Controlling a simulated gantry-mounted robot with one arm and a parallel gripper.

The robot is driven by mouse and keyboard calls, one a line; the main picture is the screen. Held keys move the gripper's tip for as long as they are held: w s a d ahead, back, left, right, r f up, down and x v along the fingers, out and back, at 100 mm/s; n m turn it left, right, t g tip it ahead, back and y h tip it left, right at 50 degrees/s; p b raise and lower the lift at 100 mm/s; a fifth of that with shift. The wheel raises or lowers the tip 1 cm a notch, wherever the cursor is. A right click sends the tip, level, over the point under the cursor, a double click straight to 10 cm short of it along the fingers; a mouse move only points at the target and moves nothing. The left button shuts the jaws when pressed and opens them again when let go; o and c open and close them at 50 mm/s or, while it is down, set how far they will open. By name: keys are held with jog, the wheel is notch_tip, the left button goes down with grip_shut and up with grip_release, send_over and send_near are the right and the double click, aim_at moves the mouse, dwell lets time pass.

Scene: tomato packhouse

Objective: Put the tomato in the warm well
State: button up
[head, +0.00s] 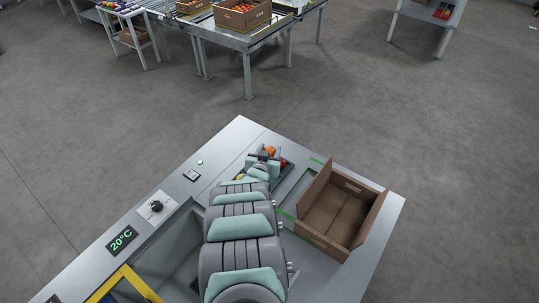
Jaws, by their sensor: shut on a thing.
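My gripper (266,155) is at the far end of my arm, over a small dark tray (284,176) on the bench. It is shut on a small orange tomato (270,149), which shows just beyond the jaws. A bit of red shows in the tray to the right of the gripper, and a bit of yellow to its left. A recessed well (165,250) is sunk in the bench at the lower left. A display (122,239) beside it reads 20°C. My arm hides part of the well, so I cannot tell if it is the warm well.
An open, empty cardboard box (343,212) stands right of my arm, near green marks on the bench (240,130). A yellow frame (118,284) edges the lower left. A dark knob (156,206) is on the panel. Conveyor tables with tomato crates (243,14) stand beyond open floor.

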aim_at(270, 149)
jog(key=shift+r+p, duration=2.1)
jog(key=shift+r, duration=0.7)
